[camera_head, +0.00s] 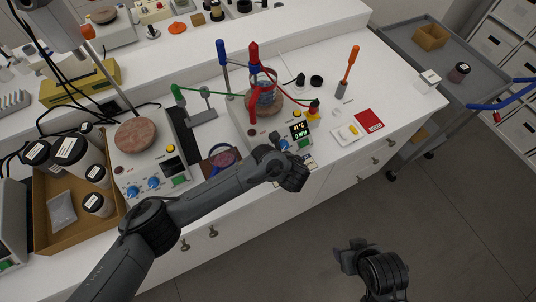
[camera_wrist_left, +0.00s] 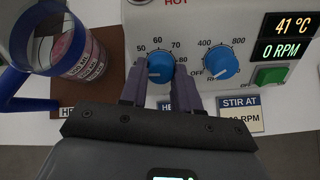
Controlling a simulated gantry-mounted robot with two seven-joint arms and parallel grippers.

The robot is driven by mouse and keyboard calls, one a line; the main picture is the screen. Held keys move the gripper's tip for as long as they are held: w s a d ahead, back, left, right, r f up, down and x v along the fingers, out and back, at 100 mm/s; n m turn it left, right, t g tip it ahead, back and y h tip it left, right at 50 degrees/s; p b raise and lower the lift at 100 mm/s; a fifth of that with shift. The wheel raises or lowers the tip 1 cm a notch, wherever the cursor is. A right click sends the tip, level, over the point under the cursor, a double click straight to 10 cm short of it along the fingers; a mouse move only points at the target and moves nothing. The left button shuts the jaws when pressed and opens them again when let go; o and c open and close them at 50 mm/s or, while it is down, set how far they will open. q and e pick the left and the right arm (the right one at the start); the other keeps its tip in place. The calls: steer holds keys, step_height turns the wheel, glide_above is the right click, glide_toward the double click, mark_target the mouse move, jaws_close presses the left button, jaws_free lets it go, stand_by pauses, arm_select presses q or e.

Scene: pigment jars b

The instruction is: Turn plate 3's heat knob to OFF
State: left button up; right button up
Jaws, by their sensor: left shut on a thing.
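In the left wrist view a blue heat knob (camera_wrist_left: 160,67) sits on the white front of a hotplate, inside a scale from about 50 to 80. My left gripper (camera_wrist_left: 160,78) has one finger on each side of this knob and is shut on it. The same hotplate (camera_head: 240,118) in the head view carries a beaker (camera_head: 263,92); my left gripper (camera_head: 284,160) is at its front and hides part of the panel. I cannot make out a plate number. My right gripper (camera_head: 352,258) hangs beyond the table's front edge, its jaws unclear.
A stir knob (camera_wrist_left: 222,65) and green switch (camera_wrist_left: 270,75) sit right of the heat knob. The display (camera_wrist_left: 287,24) reads 41 °C. Another hotplate (camera_head: 160,165) stands left. Floor is clear around my right arm.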

arm_select(q)
steer(key=n, duration=0.4)
steer(key=shift+p, duration=0.4)
steer(key=shift+d+n, duration=0.1)
steer(key=shift+n, duration=1.8)
steer(key=o, duration=1.1)
steer(key=shift+c, duration=0.2)
steer(key=p+v, duration=0.1)
steer(key=v, duration=1)
steer(key=shift+w, duration=0.1)
